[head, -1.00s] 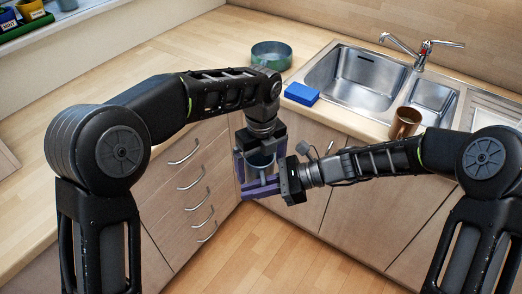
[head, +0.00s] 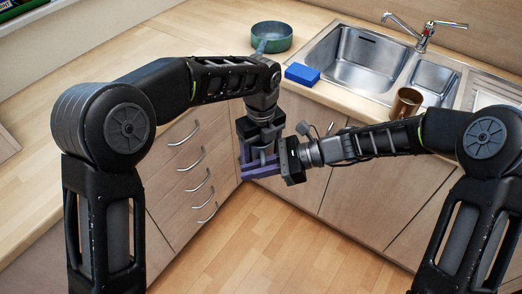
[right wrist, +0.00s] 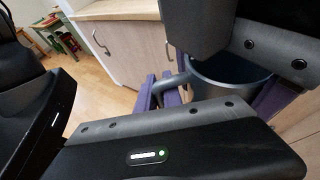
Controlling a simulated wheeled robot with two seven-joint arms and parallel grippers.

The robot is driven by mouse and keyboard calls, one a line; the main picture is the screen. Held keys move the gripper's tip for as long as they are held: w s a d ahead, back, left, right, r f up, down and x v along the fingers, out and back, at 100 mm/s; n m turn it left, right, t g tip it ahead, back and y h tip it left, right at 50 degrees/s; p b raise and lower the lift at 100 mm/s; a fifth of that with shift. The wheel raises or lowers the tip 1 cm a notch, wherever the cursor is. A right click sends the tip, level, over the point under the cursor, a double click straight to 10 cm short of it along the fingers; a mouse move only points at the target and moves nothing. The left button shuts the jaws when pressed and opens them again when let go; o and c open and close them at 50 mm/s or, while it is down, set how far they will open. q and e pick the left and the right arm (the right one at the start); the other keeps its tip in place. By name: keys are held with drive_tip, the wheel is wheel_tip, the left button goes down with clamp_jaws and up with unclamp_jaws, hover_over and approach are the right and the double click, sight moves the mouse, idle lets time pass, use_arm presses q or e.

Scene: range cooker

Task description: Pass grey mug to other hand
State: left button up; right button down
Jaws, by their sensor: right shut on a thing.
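The grey mug (right wrist: 232,76) shows in the right wrist view, with its rim and a handle on its left. In the head view it is mostly hidden between my two grippers. My right gripper (head: 262,172), with purple fingers, is shut on the mug and reaches it from the right. My left gripper (head: 262,150) points down over the mug from above. Its purple fingers stand on either side of the mug and look apart. Whether they touch it is hard to tell.
A green pan (head: 278,40) and a blue sponge (head: 302,73) sit on the counter behind my grippers. A brown mug (head: 407,103) stands by the sink (head: 360,60). Drawer fronts (head: 195,170) lie close behind the grippers. Floor space (head: 250,240) below is clear.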

use_arm(q)
drive_tip(key=c, duration=0.9)
drive_tip(key=shift+c, duration=0.4)
use_arm(e)
drive_tip(key=c, duration=1.4)
unclamp_jaws()
use_arm(q)
clamp_jaws()
use_arm(e)
drive_tip(key=w+d+f+m+t+h, duration=0.2)
drive_tip(key=d+m+t, duration=0.65)
drive_tip(key=d, duration=1.55)
drive_tip(key=w+a+r, duration=0.5)
drive_tip(key=w+a, duration=0.2)
drive_tip(key=w+d+r+m+t+h, duration=0.1)
drive_tip(key=w+r+m+t+h, duration=0.1)
drive_tip(key=w, duration=0.4)
drive_tip(key=w+d+r+m+t+h, duration=0.1)
drive_tip(key=w+r+m+t+h, duration=0.1)
drive_tip(key=w, duration=0.4)
drive_tip(key=shift+w+r+m+h, duration=0.35)
drive_tip(key=shift+r+h, duration=0.15)
drive_tip(key=shift+r, duration=0.05)
